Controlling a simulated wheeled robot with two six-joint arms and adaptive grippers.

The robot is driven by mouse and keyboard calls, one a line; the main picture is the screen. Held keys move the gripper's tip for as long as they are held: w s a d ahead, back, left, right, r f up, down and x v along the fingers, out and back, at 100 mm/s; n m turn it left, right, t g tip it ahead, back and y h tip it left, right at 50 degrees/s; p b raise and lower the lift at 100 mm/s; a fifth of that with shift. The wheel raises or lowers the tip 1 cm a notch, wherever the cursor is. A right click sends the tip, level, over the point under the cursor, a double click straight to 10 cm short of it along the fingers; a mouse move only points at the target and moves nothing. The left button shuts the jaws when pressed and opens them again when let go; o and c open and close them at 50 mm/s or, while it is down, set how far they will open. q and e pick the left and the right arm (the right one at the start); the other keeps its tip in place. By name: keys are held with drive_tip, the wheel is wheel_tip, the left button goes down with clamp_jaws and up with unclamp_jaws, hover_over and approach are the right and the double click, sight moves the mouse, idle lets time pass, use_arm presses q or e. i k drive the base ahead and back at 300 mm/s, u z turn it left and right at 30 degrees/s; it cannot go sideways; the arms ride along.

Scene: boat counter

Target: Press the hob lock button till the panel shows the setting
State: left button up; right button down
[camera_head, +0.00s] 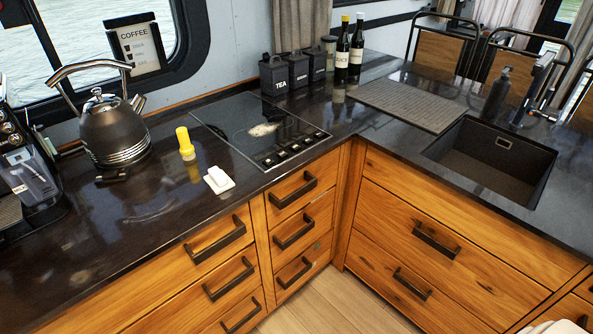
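The black glass hob (240,118) is set into the dark counter near the corner. A row of small dark controls (293,150) runs along its front right edge. I cannot make out which of them is the lock button, and no readable setting shows on the panel at this size. A pale patch (263,130) lies on the glass; I cannot tell if it is glare or a mark. Neither of my grippers is in view.
A yellow bottle-like object (186,143) and a small white object (218,180) stand left of the hob. A kettle (113,131) is further left. Canisters (274,75) and bottles (357,45) stand behind. The mat (408,104) and sink (492,160) are right.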

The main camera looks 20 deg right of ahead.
sight(282, 153)
drive_tip(key=z, duration=0.3)
drive_tip(key=i, duration=1)
drive_tip(key=u, duration=0.3)
